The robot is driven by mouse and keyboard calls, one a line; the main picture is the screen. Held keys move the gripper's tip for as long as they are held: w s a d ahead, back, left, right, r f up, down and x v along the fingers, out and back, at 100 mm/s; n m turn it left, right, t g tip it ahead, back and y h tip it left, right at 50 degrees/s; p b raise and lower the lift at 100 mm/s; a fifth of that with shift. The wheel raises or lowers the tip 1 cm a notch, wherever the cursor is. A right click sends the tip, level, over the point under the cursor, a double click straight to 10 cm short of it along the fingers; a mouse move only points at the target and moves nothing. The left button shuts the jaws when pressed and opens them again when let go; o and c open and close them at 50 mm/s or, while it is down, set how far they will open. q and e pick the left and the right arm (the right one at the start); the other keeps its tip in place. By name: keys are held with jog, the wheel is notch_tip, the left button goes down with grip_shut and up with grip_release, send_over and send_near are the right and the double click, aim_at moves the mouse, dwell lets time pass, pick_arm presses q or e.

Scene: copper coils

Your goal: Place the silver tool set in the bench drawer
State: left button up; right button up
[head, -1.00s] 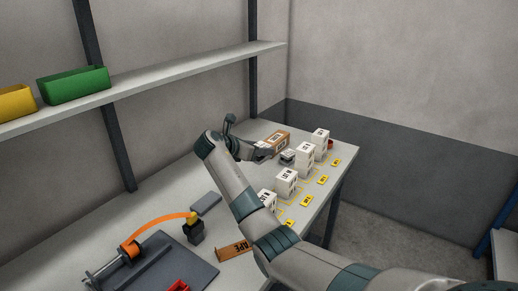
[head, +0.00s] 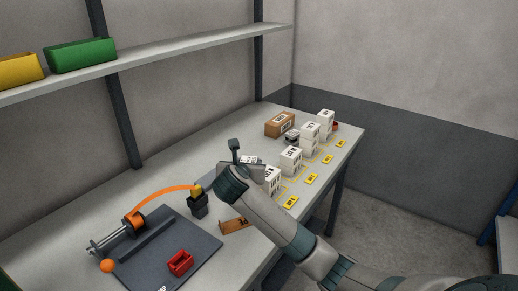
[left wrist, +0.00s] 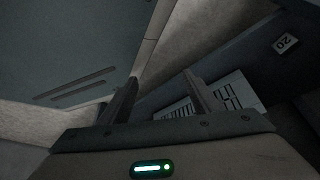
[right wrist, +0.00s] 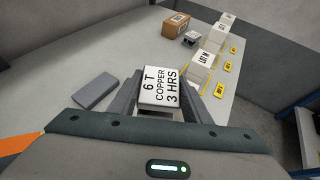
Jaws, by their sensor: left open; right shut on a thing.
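My right gripper (head: 246,168) is above the bench in the head view. In the right wrist view it (right wrist: 160,104) is shut on a block with a white top (right wrist: 158,86) reading "6 T COPPER 3 HRS". No thing is clearly recognisable as a silver tool set. A plain grey flat case (right wrist: 96,91) lies on the bench left of the held block. My left gripper (left wrist: 160,98) shows only in its wrist view, open and apparently empty. Beyond its fingers are a dark surface and a barcode label (left wrist: 232,92). I cannot identify a bench drawer.
A brown carton (head: 279,124), a small grey device (head: 292,138) and several white boxes (head: 291,160) stand at the far right by yellow tags. A dark mat (head: 190,250) with a red tray (head: 180,263) lies nearer.

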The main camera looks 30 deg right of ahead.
pick_arm(q)
jog(key=w+d+r+t+b, duration=0.1)
jog(key=w+d+t+b, duration=0.1)
jog(key=w, duration=0.6)
jog(key=shift+d+r+h+b, duration=0.2)
jog(key=shift+d+h+b, duration=0.1)
jog(key=shift+d+b, duration=0.4)
pick_arm(e)
jog(key=s+a+f+n+t+y, duration=0.1)
jog(key=s+a+f+n+y, duration=0.1)
jog(key=s+a, duration=0.3)
jog(key=s+a+f+n+y, duration=0.3)
jog(key=s+a+f, duration=0.1)
jog(key=s+a, duration=0.2)
jog(key=s+a+f+n+t+y, duration=0.1)
jog(key=s+a+f+n+y, duration=0.2)
jog(key=s+a, duration=0.3)
jog(key=shift+s+a+f+t, duration=0.2)
jog(key=shift+s+t, duration=0.1)
jog(key=shift+s, duration=0.3)
